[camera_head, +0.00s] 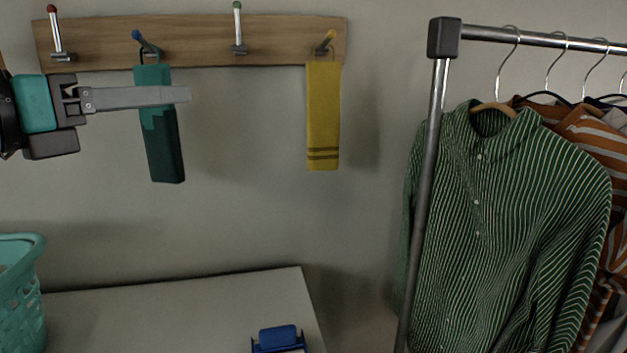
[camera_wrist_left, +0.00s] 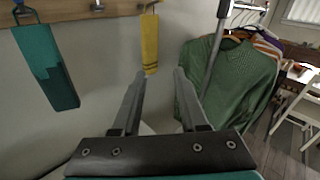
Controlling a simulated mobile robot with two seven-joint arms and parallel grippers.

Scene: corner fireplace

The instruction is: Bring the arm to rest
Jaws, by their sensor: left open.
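My left gripper (camera_head: 188,95) reaches in from the left in the head view, its fingers pointing right across the front of the teal towel. In the left wrist view the gripper (camera_wrist_left: 160,74) is open, with nothing between its fingers. The teal towel (camera_head: 165,155), with a darker lower part, hangs from the blue-tipped hook and tilts slightly. It also shows in the left wrist view (camera_wrist_left: 45,65), left of and apart from the fingers. A yellow towel (camera_head: 323,115) hangs from the yellow-tipped hook, beyond the fingertips. My right gripper is not in view.
A wooden hook rail (camera_head: 190,54) runs along the wall. A clothes rack (camera_head: 431,150) with a green striped shirt (camera_head: 500,210) stands at the right. Below are a pale tabletop (camera_head: 180,310), a teal basket (camera_head: 22,290) and a blue object (camera_head: 278,338). Bare wall lies between.

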